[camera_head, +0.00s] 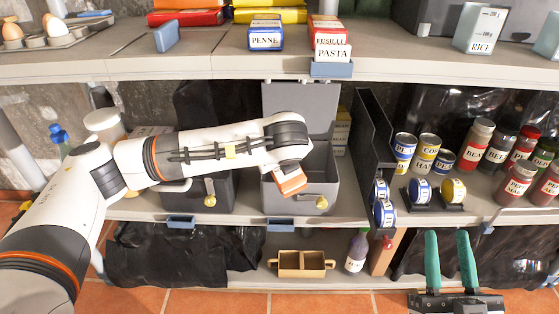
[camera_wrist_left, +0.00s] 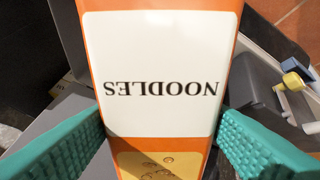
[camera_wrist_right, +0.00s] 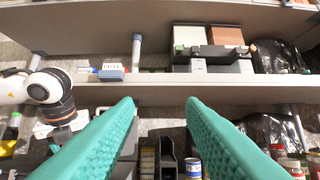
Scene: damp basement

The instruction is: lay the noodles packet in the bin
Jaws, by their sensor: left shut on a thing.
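The noodles packet (camera_wrist_left: 160,75) is orange with a white label and fills the middle of the left wrist view. My left gripper (camera_wrist_left: 160,140) is shut on it, one teal finger on each side. In the head view the packet's orange end (camera_head: 291,181) shows below my left wrist, over the open grey bin (camera_head: 325,192). The bin stands on the middle shelf with its lid (camera_head: 300,105) raised behind it. The arm hides part of the bin and the left fingers. My right gripper (camera_head: 450,262) is open and empty at the lower right, in front of the shelves.
A dark bin (camera_head: 200,193) stands left of the open one. A dark upright divider (camera_head: 372,150) is to its right, with cans (camera_head: 428,150) and bottles (camera_head: 478,140) beyond. The upper shelf edge (camera_head: 200,68) runs above the arm. A tan caddy (camera_head: 302,263) sits below.

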